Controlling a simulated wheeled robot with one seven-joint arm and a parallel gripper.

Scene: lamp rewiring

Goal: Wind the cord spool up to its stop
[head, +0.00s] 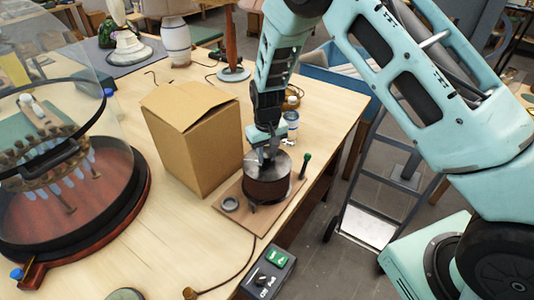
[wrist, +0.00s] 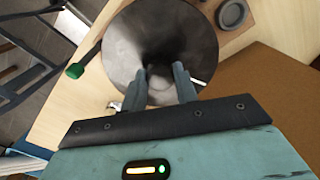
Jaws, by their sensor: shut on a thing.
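The cord spool (head: 268,190) is a dark brown drum with a round grey metal top, upright on a wooden base board (head: 240,210). My gripper (head: 268,155) points down at the top of the spool, near its middle. In the wrist view the metal disc (wrist: 118,50) fills the upper middle, and my two fingers (wrist: 160,84) reach in at its centre. They are shut on the spool's central part, which is mostly hidden between them and in dark shadow.
A cardboard box (head: 195,140) stands close left of the spool. A grey ring (head: 230,204) lies on the board's front left. A small can (head: 291,122) stands behind. A glass-covered chandelier (head: 60,160) fills the left.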

